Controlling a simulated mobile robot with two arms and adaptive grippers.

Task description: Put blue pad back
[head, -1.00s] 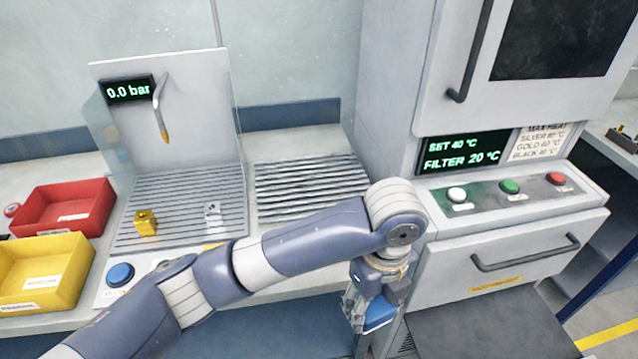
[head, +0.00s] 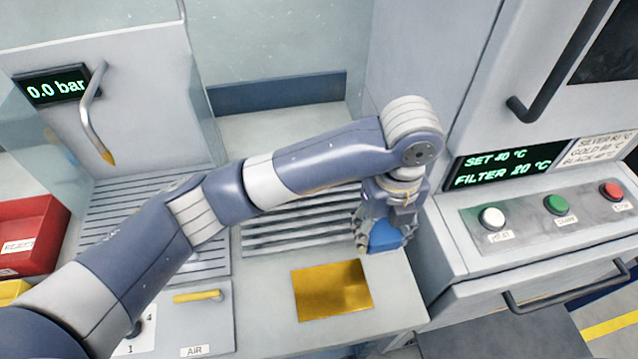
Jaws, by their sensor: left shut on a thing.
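The blue pad (head: 385,236) is in the head view, right of the middle, low in my left gripper (head: 383,225). The left gripper points down and is shut on the pad, over the right part of the counter, by the ribbed drain rack. Whether the pad touches the counter I cannot tell. A flat gold-yellow plate or mat (head: 331,290) lies on the counter just in front and to the left of the pad. My right gripper is not in view.
A cabinet with white, green and red buttons (head: 556,203) stands close on the right.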

